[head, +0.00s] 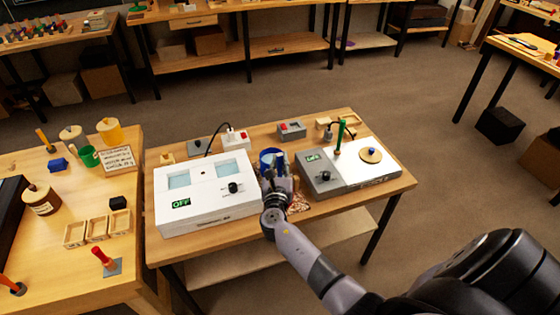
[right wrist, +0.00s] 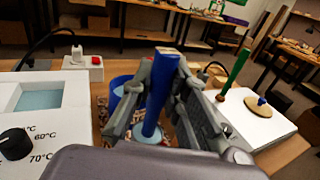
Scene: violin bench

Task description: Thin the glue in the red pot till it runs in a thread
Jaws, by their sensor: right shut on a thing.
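I make out no red pot in either view. My right gripper (head: 274,182) is at the middle of the bench, between the white two-well box and the grey-and-white unit. In the right wrist view its fingers (right wrist: 158,100) are shut on a blue rod (right wrist: 160,85), held slightly tilted; its lower end is partly hidden by the gripper. A blue pot (head: 266,156) stands just behind the gripper; it also shows left of the fingers in the right wrist view (right wrist: 119,84). I cannot tell what is in it. My left gripper is not in view.
The white box (head: 206,212) has a black knob and an OFF label. The grey-and-white unit (head: 350,181) carries a tan disc (head: 371,155); a green upright rod (head: 339,138) stands by it.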

